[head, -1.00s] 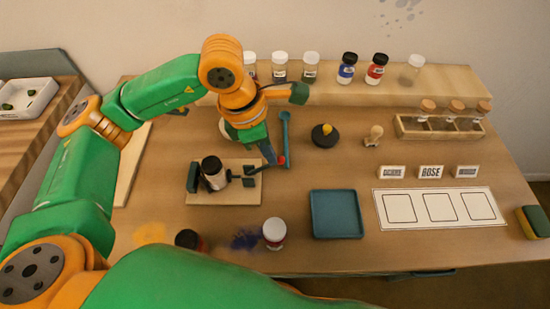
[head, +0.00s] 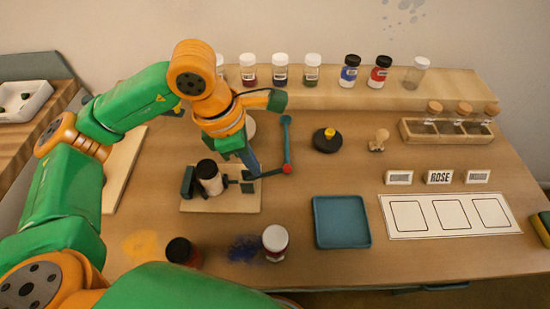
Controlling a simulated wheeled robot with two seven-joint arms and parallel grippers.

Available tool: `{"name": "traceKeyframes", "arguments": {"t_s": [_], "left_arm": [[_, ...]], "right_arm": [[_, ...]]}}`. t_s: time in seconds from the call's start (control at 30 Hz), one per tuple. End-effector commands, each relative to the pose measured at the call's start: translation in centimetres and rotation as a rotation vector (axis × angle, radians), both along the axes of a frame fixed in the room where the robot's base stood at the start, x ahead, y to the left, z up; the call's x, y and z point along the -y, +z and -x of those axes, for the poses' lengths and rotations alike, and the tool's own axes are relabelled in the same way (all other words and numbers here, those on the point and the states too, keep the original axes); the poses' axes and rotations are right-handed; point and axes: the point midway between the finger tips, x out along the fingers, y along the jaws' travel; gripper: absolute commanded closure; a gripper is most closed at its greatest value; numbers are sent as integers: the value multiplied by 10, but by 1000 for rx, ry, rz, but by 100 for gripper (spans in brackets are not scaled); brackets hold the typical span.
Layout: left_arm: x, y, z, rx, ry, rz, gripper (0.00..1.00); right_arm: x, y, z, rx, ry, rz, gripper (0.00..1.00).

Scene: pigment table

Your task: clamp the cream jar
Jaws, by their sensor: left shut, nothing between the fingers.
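The cream jar (head: 211,184), with a black lid and pale body, stands upright on the clamp's wooden board (head: 225,203). It is between a dark pad (head: 188,182) on its left and a smaller dark pad on its right. I cannot tell whether both pads touch it. A dark lever runs right from the clamp to a red knob (head: 288,169). My left gripper (head: 255,172) points down, shut and empty, at the lever between clamp and knob. I cannot tell whether it touches the lever. My right gripper is out of view.
A blue spatula-like tool (head: 286,140) lies behind the knob. A blue tray (head: 341,240) is to the right. A white-lidded jar (head: 275,242) and a dark-lidded jar (head: 182,252) stand in front. Several jars line the back shelf (head: 440,90).

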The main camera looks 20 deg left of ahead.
Motion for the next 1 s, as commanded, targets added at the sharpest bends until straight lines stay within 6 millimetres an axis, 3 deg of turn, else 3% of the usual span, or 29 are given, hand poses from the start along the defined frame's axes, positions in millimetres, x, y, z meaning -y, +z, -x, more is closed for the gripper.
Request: {"name": "traceKeyframes", "arguments": {"t_s": [0.27, 0.63, 1.0], "left_arm": [[-1, 8, 0, 3, 0, 1, 100], [-15, 64, 7, 3, 0, 1, 100], [-16, 69, 8, 1, -1, 1, 100]], "right_arm": [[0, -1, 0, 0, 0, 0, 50], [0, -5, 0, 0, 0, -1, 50], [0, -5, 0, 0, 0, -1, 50]]}}
